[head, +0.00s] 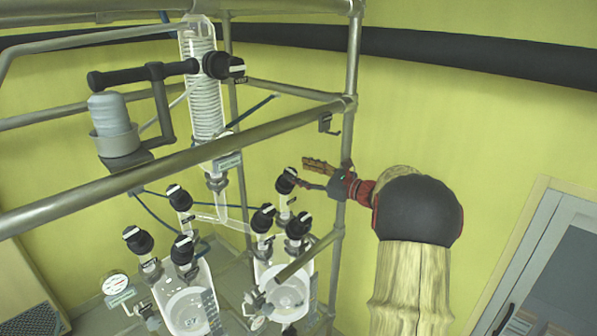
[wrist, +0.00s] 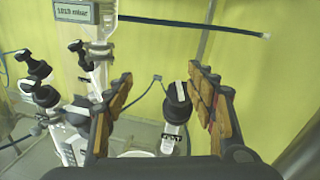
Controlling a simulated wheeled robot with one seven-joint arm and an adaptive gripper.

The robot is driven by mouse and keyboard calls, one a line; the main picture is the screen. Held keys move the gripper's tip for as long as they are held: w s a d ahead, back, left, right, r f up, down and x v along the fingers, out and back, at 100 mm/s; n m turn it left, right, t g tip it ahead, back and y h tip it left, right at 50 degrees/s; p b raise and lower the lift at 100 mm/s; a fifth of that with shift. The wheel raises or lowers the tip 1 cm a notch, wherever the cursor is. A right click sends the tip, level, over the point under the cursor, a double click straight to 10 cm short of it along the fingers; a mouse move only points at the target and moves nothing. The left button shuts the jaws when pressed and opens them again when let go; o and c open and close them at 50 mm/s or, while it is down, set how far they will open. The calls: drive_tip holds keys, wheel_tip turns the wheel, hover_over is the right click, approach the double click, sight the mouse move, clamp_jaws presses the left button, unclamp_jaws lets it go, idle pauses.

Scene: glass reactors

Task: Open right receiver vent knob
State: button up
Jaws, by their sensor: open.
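The right receiver (head: 284,292) is a glass vessel at the lower middle of the head view, with several black knobs on glass stems above it. The black knob (head: 286,180) closest to my gripper sits highest; I take it as the vent knob. In the wrist view this knob (wrist: 176,104) has a white stripe running roughly along the stem and a small label below it, too small to read surely. My gripper (head: 304,173) is open just right of the knob. In the wrist view the spread wooden-looking fingers (wrist: 162,84) frame it, with gaps on both sides.
Two other black knobs (head: 263,218) (head: 298,226) stand just below. The left receiver (head: 187,308) has its own knobs to the left. A metal frame post (head: 337,215) rises close to my wrist, and a rail (head: 200,143) crosses in front. A yellow wall lies behind.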

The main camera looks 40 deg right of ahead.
drive_tip(key=w+a+r+g+h+p, duration=0.1)
drive_tip(key=w+a+r+p, duration=0.2)
drive_tip(key=a+r, duration=0.1)
drive_tip(key=m+g+h, duration=0.3)
drive_tip(key=m+h, duration=0.2)
drive_tip(key=m, duration=0.1)
approach(292, 173)
drive_tip(key=x, duration=0.3)
drive_tip(key=shift+p+x, duration=1.1)
drive_tip(key=shift+x, duration=2.9)
drive_tip(key=shift+c, duration=0.9)
drive_tip(key=c, duration=1)
